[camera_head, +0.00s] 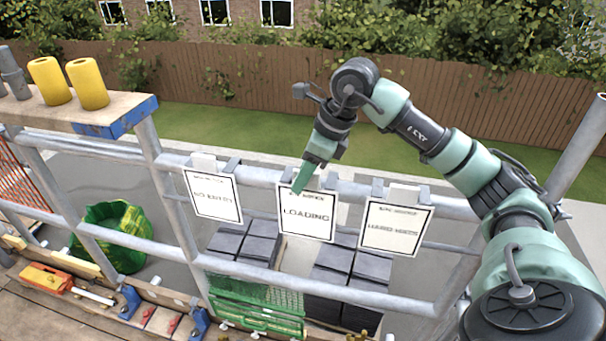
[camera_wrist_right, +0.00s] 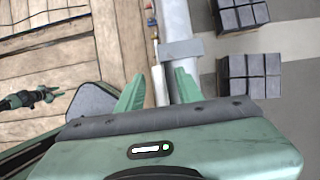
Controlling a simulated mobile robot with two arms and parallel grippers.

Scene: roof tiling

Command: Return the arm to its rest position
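My right arm reaches in from the right edge in the head view, bends at a raised dark joint, and points down to the left. Its gripper (camera_head: 306,176) hangs in front of the middle sign, marked LOADING, near the top rail. In the right wrist view the two green fingers (camera_wrist_right: 157,90) stand apart with nothing held between them. The pale rail and a grey bracket lie beyond the fingertips. From the head view alone the finger gap is hard to see. My left gripper does not show in the head view.
A metal guard rail (camera_head: 340,285) carries three signs (camera_head: 213,195). Stacks of dark tiles (camera_head: 355,265) stand beyond it. Yellow cylinders (camera_head: 88,84) stand on a plank at left. A green bag (camera_head: 112,236) and an orange tool (camera_head: 46,278) are lower left. Open air surrounds the raised elbow.

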